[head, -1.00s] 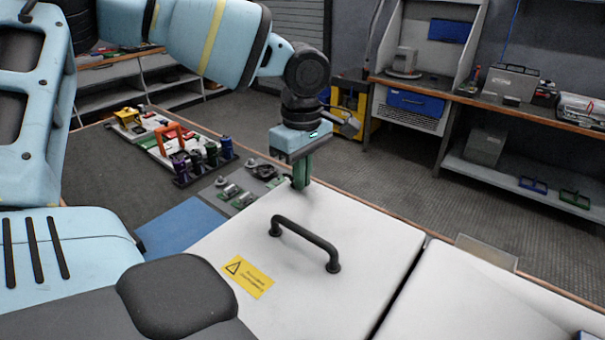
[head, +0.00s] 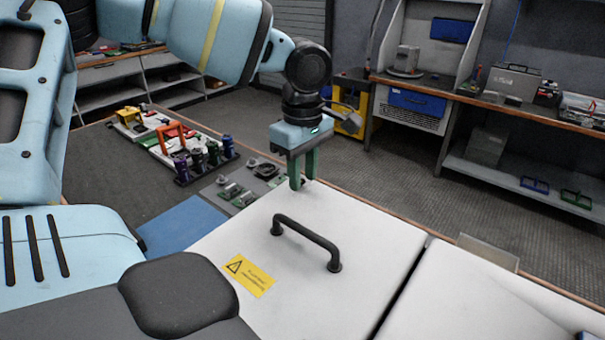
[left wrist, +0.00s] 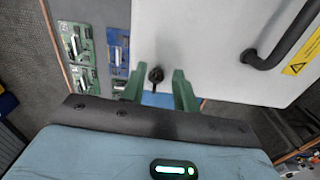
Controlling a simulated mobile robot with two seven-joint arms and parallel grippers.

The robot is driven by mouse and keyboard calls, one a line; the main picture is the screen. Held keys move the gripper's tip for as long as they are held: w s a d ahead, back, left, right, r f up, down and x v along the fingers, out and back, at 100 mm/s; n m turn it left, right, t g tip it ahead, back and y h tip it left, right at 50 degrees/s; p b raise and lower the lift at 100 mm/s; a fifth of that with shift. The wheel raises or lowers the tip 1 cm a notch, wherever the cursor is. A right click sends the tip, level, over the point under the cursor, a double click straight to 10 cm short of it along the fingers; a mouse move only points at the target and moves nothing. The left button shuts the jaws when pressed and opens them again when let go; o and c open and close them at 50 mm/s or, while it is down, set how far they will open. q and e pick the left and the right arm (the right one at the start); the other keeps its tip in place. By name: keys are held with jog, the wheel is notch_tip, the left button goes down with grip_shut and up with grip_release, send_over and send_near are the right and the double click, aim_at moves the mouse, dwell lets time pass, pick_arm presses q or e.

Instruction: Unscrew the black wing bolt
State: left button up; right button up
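The black wing bolt (left wrist: 156,75) shows in the left wrist view at the edge of a white panel (left wrist: 205,45). My left gripper (left wrist: 158,72) has its two green fingers apart, one on each side of the bolt in that view. I cannot tell whether either finger touches it. In the head view my left gripper (head: 304,182) points down at the far corner of the white panel (head: 300,210), and I cannot make out the bolt there. My right gripper is in neither view.
A black handle (head: 306,243) and a yellow warning label (head: 249,276) are on the panel. Green and blue parts (left wrist: 78,45) lie beside it on a grey board. A rack of coloured-handled tools (head: 205,160) stands on the left. A second white panel adjoins at right.

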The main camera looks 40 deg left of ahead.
aim_at(302, 180)
pick_arm(q)
notch_tip(302, 180, up, 7)
jog(key=shift+r, duration=0.1)
dwell(0.7)
